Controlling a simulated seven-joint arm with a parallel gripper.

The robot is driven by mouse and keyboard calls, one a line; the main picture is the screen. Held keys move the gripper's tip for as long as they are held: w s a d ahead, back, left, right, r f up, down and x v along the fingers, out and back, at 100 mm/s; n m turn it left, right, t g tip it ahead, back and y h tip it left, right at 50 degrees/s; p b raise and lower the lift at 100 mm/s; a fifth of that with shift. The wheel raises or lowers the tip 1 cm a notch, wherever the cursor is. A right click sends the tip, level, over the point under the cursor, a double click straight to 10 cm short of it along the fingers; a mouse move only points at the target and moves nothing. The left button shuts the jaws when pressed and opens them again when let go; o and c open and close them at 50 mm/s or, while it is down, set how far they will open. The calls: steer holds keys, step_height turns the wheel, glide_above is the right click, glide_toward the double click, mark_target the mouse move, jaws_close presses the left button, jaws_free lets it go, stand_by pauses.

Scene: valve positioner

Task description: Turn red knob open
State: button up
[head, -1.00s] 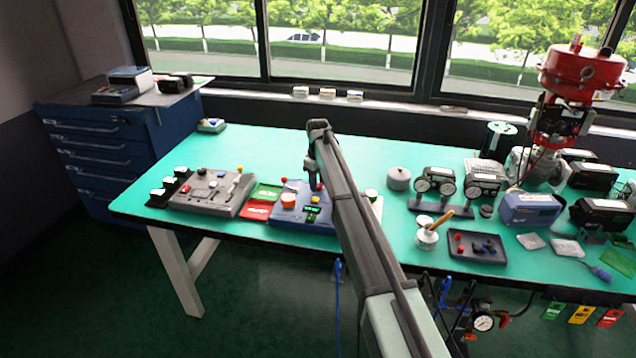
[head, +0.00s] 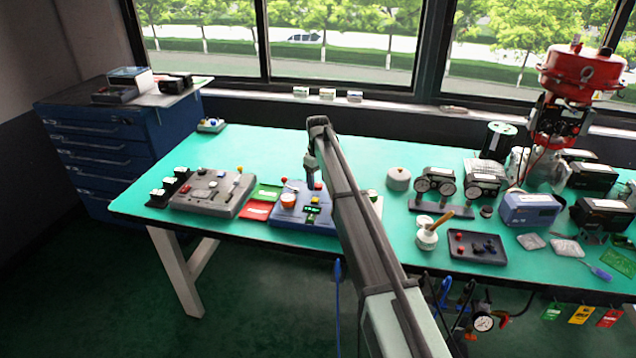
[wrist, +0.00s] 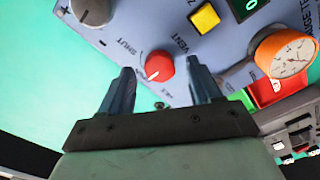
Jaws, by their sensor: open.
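The red knob (wrist: 160,66) sits on a blue-grey panel (wrist: 130,32) in the wrist view, with a white pointer line aimed to its lower left. The word "SHUT" is printed to its upper left and "VENT" to its upper right. My gripper (wrist: 158,75) is open, with one finger on each side of the knob in the picture. I cannot tell whether either finger touches it. My arm hides the knob there.
An orange gauge (wrist: 285,55), a yellow button (wrist: 204,17) and a grey knob (wrist: 93,10) are on the same panel. A grey control box (head: 212,197) and green and red cards (head: 258,211) lie to the left. Meters and a dark tray (head: 477,247) stand to the right.

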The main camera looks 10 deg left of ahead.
mark_target(319, 184)
step_height(319, 184, up, 13)
steer(key=shift+f, duration=0.15)
steer(key=shift+d, duration=0.15)
stand_by(0.4)
